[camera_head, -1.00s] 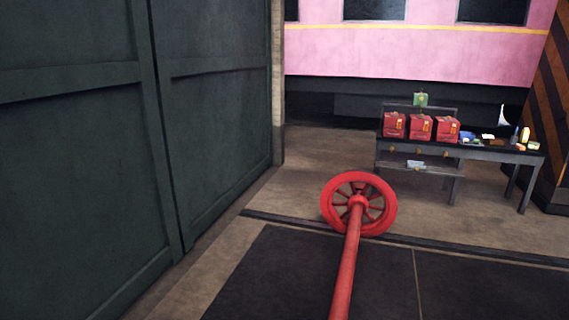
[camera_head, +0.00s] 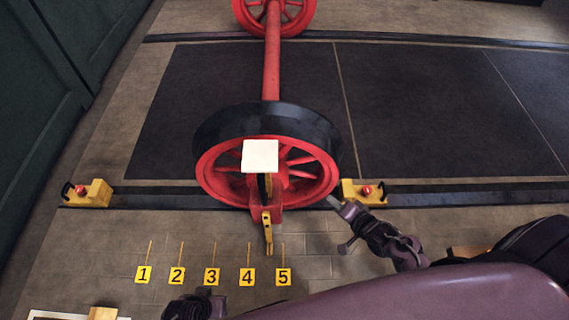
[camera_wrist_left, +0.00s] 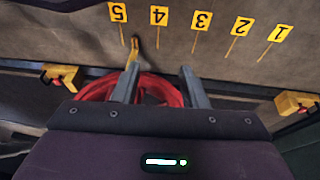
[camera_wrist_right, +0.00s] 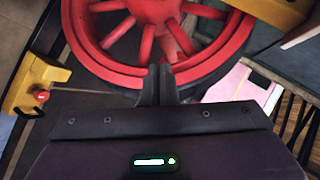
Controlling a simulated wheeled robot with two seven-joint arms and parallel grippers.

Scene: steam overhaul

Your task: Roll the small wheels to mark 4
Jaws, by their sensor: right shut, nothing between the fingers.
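The small wheels are a red wheelset: the near wheel (camera_head: 215,175) stands on the near rail, and its axle (camera_head: 271,60) runs to the far wheel (camera_head: 305,14). A yellow pointer (camera_head: 268,235) hangs at the near wheel, its tip between mark 4 (camera_head: 247,277) and mark 5 (camera_head: 283,277). My right gripper (camera_head: 333,201) is shut and empty by the wheel's lower right rim; its fingers meet in the right wrist view (camera_wrist_right: 161,75). My left gripper (camera_wrist_left: 163,80) has its fingers apart, with the red wheel showing beyond them; I cannot tell whether they touch it.
Yellow blocks with red knobs sit on the rail at left (camera_head: 88,193) and right (camera_head: 362,192); the right one is close to the wheel. A white square plate (camera_head: 260,156) is in front of the near wheel. Marks 1 (camera_head: 143,275), 2 (camera_head: 177,275) and 3 (camera_head: 211,276) lie left.

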